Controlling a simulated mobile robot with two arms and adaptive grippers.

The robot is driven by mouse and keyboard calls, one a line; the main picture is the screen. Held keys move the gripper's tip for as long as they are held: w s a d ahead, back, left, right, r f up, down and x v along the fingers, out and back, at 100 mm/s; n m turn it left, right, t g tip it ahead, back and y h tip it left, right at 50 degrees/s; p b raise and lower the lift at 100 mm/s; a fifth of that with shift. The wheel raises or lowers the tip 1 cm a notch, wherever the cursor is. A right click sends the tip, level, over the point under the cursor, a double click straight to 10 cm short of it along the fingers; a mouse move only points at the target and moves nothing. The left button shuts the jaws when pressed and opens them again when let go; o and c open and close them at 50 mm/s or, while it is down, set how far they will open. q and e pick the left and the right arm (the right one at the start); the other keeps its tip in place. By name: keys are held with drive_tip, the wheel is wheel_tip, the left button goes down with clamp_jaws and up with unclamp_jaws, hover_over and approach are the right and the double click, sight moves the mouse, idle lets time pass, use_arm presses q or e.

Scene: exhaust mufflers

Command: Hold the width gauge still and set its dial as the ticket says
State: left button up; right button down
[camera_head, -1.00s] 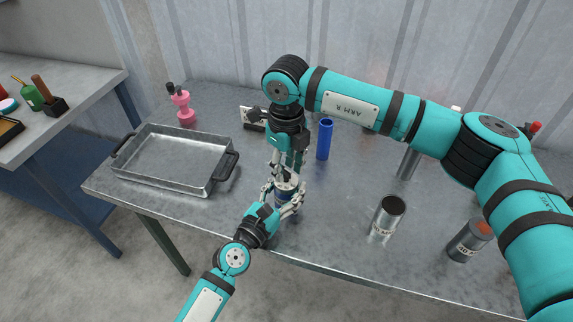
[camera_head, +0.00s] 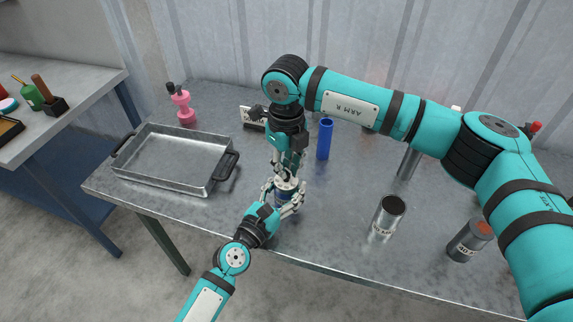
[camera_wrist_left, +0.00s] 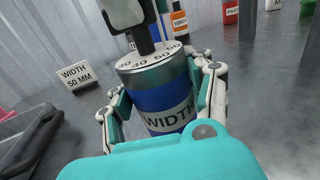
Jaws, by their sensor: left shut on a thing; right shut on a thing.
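The width gauge (camera_wrist_left: 160,98) is a blue and silver cylinder marked WIDTH, with a numbered scale on top. It stands upright near the table's front edge; in the head view (camera_head: 284,192) it is mostly hidden by the grippers. My left gripper (camera_head: 284,200) is shut around its body from the front, one finger on each side. My right gripper (camera_head: 285,176) reaches down from above and is shut on the dial at its top. The dial's pointer reading is hidden. The ticket (camera_wrist_left: 75,76) reads WIDTH 50 MM and stands behind the gauge, also in the head view (camera_head: 253,118).
A metal tray (camera_head: 160,187) with black handles lies at left and a pink bottle (camera_head: 182,108) behind it. A blue tube (camera_head: 325,140) stands just right of my right gripper.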

sight(287, 169)
drive_tip(key=m, duration=0.3)
drive_tip(key=shift+m, duration=2.3)
drive_tip(key=shift+w, duration=0.1)
drive_tip(key=c, duration=1.4)
unclamp_jaws()
drive_tip(key=shift+r, duration=0.1)
wheel_tip(287, 169, up, 12)
